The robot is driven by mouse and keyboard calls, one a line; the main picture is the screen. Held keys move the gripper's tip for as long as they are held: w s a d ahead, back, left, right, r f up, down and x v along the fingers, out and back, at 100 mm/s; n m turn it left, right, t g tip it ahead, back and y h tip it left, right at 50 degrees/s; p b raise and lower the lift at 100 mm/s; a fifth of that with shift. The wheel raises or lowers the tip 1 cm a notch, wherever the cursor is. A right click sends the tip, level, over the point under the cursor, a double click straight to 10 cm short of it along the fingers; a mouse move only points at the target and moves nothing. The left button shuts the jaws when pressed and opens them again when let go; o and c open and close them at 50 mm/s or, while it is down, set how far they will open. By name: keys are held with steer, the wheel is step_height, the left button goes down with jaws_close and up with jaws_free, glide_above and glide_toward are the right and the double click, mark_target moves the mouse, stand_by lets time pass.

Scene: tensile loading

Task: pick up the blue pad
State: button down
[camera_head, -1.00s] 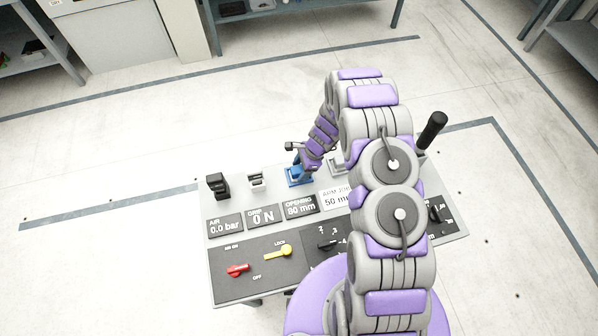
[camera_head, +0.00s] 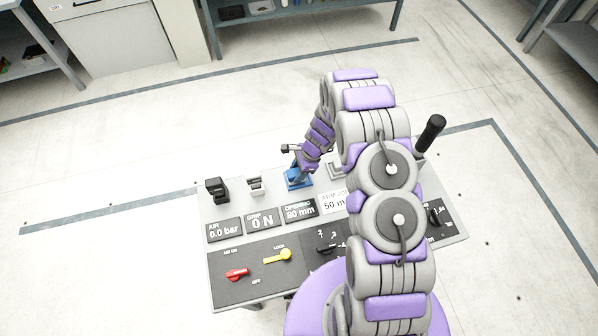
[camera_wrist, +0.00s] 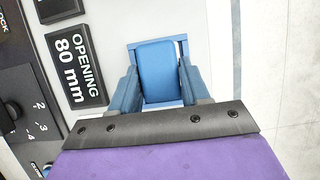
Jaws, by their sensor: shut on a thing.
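The blue pad (camera_wrist: 158,72) is a rounded blue block in the wrist view, sitting in a blue holder (camera_wrist: 184,48) on the grey panel. My gripper (camera_wrist: 158,92) has a blue-grey finger on each side of the pad and is shut on it. In the head view the blue holder (camera_head: 297,181) shows at the back edge of the panel, with my gripper (camera_head: 297,168) right above it. My wrist and fingers hide most of the pad there. I cannot tell whether the pad is clear of the holder.
Black (camera_head: 217,189) and light grey (camera_head: 256,184) pads stand left of the blue holder. The console panel (camera_head: 215,270) has displays, a red lever (camera_head: 237,273), a yellow lever (camera_head: 278,256) and a black-handled lever (camera_head: 431,133). Open floor lies behind the console.

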step_height(320, 180, up, 3)
steer(key=shift+s+a+f, duration=0.1)
steer(key=shift+a, duration=0.05)
steer(key=s+d, duration=0.2)
steer(key=s, duration=0.2)
steer(key=s+d, duration=0.2)
steer(key=s, duration=0.3)
steer(key=s+d+r, duration=0.1)
steer(key=s+d, duration=0.2)
steer(key=s, duration=0.1)
steer(key=shift+s, duration=0.7)
